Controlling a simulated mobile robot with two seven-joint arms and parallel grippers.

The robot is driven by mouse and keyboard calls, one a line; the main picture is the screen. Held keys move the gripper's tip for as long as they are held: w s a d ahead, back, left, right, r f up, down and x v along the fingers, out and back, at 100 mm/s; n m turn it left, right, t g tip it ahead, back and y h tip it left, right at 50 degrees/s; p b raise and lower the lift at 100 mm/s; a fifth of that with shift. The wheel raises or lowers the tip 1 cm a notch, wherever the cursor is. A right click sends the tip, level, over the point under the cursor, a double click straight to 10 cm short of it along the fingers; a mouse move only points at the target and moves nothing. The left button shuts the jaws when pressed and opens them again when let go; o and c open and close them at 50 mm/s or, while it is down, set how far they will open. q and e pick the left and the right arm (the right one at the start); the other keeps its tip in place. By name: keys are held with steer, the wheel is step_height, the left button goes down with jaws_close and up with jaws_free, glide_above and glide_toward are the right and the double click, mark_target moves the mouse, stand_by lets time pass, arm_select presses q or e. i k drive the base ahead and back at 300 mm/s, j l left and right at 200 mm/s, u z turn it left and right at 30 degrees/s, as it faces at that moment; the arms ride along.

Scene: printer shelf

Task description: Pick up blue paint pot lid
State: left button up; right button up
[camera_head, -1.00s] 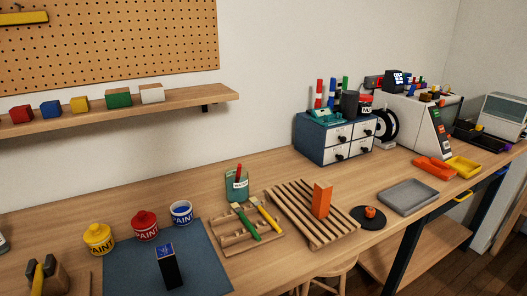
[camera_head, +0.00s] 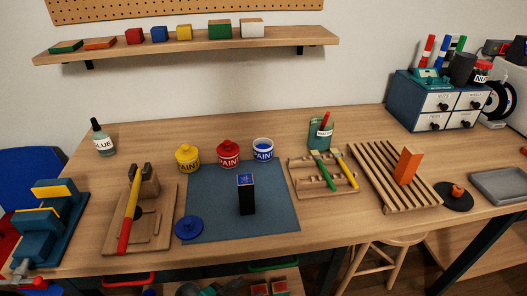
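The blue paint pot lid (camera_head: 188,228) is a round blue disc with a knob on top. It lies knob up at the front left corner of the dark blue mat (camera_head: 275,215), close to the table's front edge. The blue paint pot (camera_head: 263,152) stands upright and open behind the mat, with its label facing me. The red paint pot (camera_head: 228,155) and the yellow paint pot (camera_head: 187,158) stand to its left with knobbed lids on. Neither of my grippers is in view.
A black block with a blue top (camera_head: 246,198) stands on the mat. A wooden board with a red-and-yellow-handled tool (camera_head: 128,212) is left of the lid. A brush rack (camera_head: 325,178) and slatted rack (camera_head: 395,178) are right. A glue bottle (camera_head: 103,140) stands back left.

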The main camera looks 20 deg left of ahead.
mark_target(190, 227)
steer(key=j+u, duration=0.1)
steer(key=u, duration=0.3)
steer(key=k+j+u, duration=0.1)
steer(key=u, duration=0.25)
steer(key=j+u, duration=0.2)
steer(key=u, duration=0.2)
steer(key=k+j+u, duration=0.15)
steer(key=j+u, duration=0.15)
